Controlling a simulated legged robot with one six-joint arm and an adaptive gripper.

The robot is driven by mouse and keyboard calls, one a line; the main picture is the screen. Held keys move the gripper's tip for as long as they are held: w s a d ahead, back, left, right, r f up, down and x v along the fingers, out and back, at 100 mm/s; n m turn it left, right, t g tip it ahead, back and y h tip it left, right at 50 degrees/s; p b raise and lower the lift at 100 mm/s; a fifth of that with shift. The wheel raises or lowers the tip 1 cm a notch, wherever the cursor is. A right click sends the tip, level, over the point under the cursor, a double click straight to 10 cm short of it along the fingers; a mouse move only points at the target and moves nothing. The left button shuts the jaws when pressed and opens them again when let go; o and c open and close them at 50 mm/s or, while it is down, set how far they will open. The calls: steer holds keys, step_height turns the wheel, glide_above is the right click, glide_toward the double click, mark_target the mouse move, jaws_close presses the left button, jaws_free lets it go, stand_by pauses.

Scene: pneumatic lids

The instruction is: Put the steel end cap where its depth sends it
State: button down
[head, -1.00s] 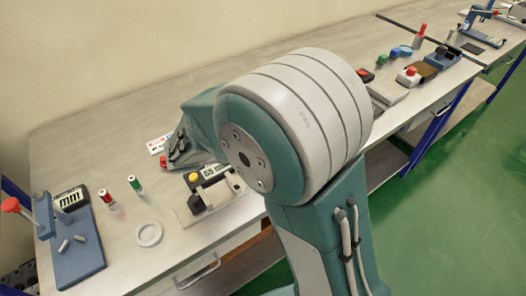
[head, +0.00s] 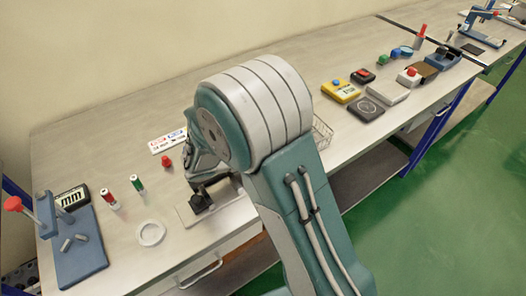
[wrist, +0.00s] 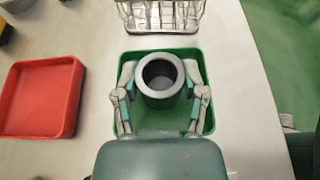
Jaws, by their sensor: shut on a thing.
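The steel end cap (wrist: 160,90) is a short grey cylinder with its open, hollow end facing the wrist camera. My gripper (wrist: 161,86) is shut on it, one finger on each side. A green tray (wrist: 203,147) lies under the cap and fingers, and the cap is within the tray's outline. I cannot tell whether the cap touches the tray floor. A red tray (wrist: 40,97), apparently empty, lies to the left in the wrist view. In the head view my arm hides the gripper, the cap and both trays.
A wire basket (wrist: 160,14) stands just beyond the green tray, and the bench edge is to the right. In the head view a blue fixture (head: 82,262), a pale ring (head: 151,233) and a yellow box (head: 341,91) stand on the bench.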

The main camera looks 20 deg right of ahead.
steer(key=shift+f, duration=0.25)
